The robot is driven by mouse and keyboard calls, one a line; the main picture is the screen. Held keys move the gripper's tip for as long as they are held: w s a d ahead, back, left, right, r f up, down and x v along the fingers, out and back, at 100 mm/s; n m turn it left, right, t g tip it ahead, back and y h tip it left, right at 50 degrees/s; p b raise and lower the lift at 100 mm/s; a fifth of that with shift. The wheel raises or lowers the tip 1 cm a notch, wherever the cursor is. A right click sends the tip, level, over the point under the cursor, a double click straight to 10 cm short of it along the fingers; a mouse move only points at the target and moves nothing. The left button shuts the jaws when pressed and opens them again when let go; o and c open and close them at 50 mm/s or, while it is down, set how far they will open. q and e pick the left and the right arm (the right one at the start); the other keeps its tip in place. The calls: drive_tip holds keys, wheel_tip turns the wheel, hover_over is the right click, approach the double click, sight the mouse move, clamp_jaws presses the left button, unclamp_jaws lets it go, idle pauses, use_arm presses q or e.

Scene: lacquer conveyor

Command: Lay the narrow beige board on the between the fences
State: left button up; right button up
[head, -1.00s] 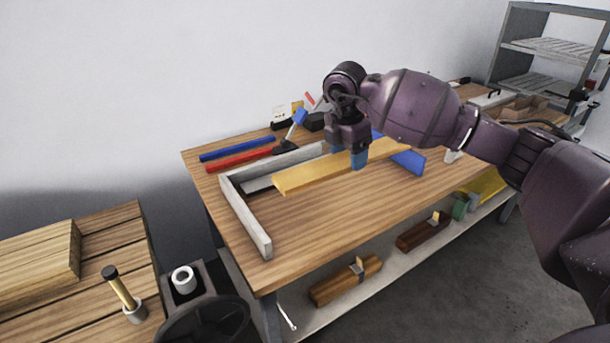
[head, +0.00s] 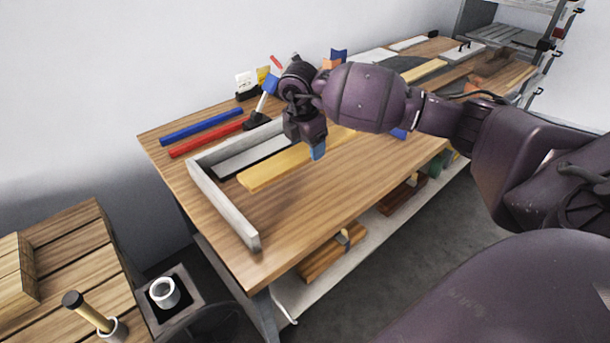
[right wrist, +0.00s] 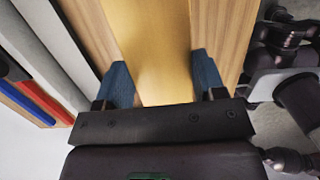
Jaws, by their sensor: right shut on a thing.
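The narrow beige board (head: 290,163), yellowish in this light, is in my right gripper (head: 318,150). It lies roughly along the back fence, its left end near the side fence. In the right wrist view the board (right wrist: 150,45) runs between the two blue fingers of the gripper (right wrist: 162,80). The pale grey side fence (head: 222,205) and back fence (head: 262,133) meet in a corner on the workbench. A whitish strip (head: 245,158) lies between the back fence and the board. Whether the board touches the bench is unclear. My left gripper is not in view.
Blue (head: 200,128) and red (head: 207,138) bars lie behind the back fence on the workbench (head: 300,215). The bench front is clear. A side table (head: 75,250) stands at left, a shelf rack (head: 515,38) at far right.

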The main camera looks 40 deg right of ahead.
sight(308, 182)
wheel_tip(308, 182, down, 3)
drive_tip(key=shift+f, duration=0.15)
drive_tip(key=shift+w+f+b, duration=0.1)
drive_tip(key=shift+f+b, duration=0.2)
drive_tip(key=shift+f, duration=0.15)
wheel_tip(308, 182, down, 6)
drive_tip(key=shift+r+b, duration=0.1)
drive_tip(key=shift+b, duration=0.45)
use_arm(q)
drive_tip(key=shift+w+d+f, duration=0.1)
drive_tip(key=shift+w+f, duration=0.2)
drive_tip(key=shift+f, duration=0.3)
use_arm(e)
drive_tip(key=shift+r, duration=0.1)
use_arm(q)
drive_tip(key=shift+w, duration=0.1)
use_arm(e)
drive_tip(key=o, duration=1.1)
